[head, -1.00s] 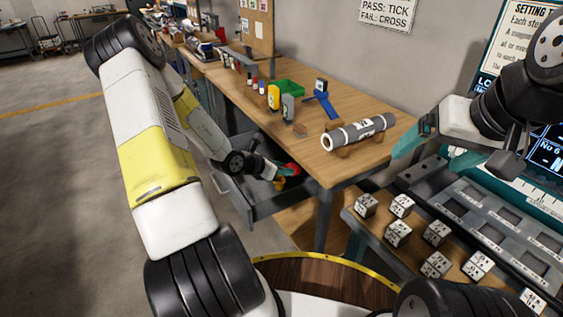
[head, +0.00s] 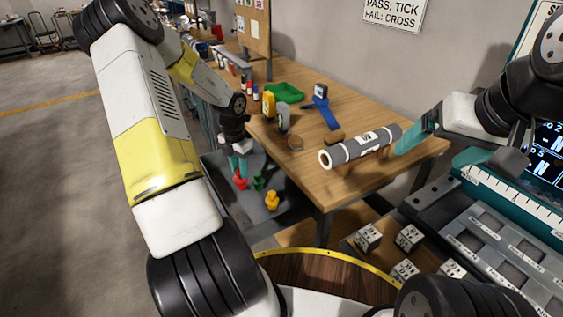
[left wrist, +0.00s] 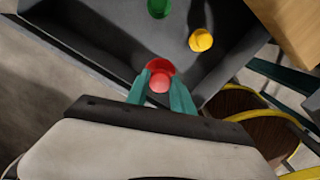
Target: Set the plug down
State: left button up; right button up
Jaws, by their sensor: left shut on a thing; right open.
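A red plug (head: 240,184) is held in my left gripper (head: 238,168), which points down into the open grey drawer (head: 297,203) under the table. The left wrist view shows the red plug (left wrist: 160,82) between the two teal fingers. Whether the plug touches the drawer floor is hard to tell. A green plug (head: 259,182) and a yellow plug (head: 272,201) stand in the drawer to its right. My right gripper (head: 408,140) is open at the right end of the grey roll (head: 362,146); contact there is unclear.
The roll lies on the wooden table (head: 384,175), with a green tray (head: 285,92), a blue stand (head: 327,112) and a yellow bottle (head: 268,104) behind. White marked cubes (head: 368,237) sit at the lower right. The drawer's front part is clear.

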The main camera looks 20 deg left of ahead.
aim_at(242, 181)
pick_arm(q)
jog(key=f, duration=0.4)
jog(key=w+f, duration=0.1)
jog(key=f, duration=0.1)
jog(key=shift+w+f, duration=0.1)
jog(key=shift+f, duration=2.3)
jog(key=o, duration=1.1)
jog(key=shift+f, duration=0.1)
jog(key=shift+c, duration=0.2)
